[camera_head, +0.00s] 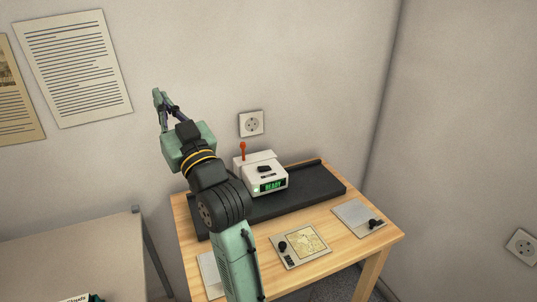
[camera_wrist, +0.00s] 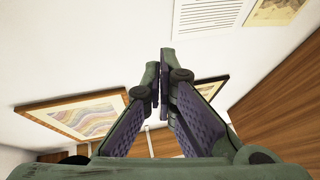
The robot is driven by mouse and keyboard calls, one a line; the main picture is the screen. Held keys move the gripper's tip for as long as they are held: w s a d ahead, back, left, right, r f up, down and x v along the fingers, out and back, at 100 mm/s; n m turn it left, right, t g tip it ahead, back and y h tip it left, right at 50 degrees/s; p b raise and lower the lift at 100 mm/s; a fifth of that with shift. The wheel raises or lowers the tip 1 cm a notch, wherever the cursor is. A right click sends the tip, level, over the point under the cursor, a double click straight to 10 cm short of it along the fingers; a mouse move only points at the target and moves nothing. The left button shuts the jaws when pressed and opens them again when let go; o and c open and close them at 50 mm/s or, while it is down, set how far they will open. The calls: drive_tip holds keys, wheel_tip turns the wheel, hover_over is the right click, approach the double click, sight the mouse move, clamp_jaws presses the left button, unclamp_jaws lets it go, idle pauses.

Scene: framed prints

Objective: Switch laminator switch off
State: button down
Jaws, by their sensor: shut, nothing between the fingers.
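The laminator (camera_head: 262,174) is a white box unit on a long black base (camera_head: 313,184) on the wooden table. A green display on its front reads READY. A red-orange lever with a round knob (camera_head: 242,148) stands upright at its left side, and a dark knob (camera_head: 264,168) sits on its top. I cannot tell for certain which is the switch. My gripper (camera_head: 157,94) is up in the air to the left of the laminator, apart from it, pointing up. In the wrist view my gripper (camera_wrist: 164,75) is shut and empty; the laminator is not in that view.
A wall socket (camera_head: 251,123) is above the laminator. A second table (camera_head: 75,255) stands left. Framed pictures (camera_wrist: 75,115) show in the wrist view.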

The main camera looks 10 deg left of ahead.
drive_tip(key=w+d+f+m+g+h+p, duration=0.1)
drive_tip(key=w+d+f+h, duration=0.1)
drive_tip(key=w+d+f, duration=0.2)
drive_tip(key=w+d+f+m+g+h+p, duration=0.1)
drive_tip(key=w+d+f+m+h, duration=0.1)
drive_tip(key=d+f, duration=0.6)
drive_tip(key=w+d+f+m+g+h, duration=0.1)
drive_tip(key=w+d+f+h, duration=0.3)
drive_tip(key=d, duration=0.7)
wheel_tip(320, 180, down, 2)
drive_tip(key=w+m, duration=0.1)
drive_tip(key=w, duration=0.1)
drive_tip(key=shift+w+f+p, duration=0.25)
drive_tip(key=shift+w+p, duration=0.15)
drive_tip(key=shift+d, duration=0.1)
hover_over(264, 169)
drive_tip(key=d, duration=0.2)
drive_tip(key=shift+s+f+b, duration=0.2)
drive_tip(key=shift+f+b, duration=0.1)
drive_tip(key=shift+f, duration=0.9)
drive_tip(key=f+b, duration=0.2)
drive_tip(key=shift+w+a+f, duration=0.1)
drive_tip(key=shift+a+f, duration=0.2)
drive_tip(key=shift+a+f+b, duration=0.1)
drive_tip(key=shift+f+b, duration=0.25)
drive_tip(key=shift+f, duration=0.3)
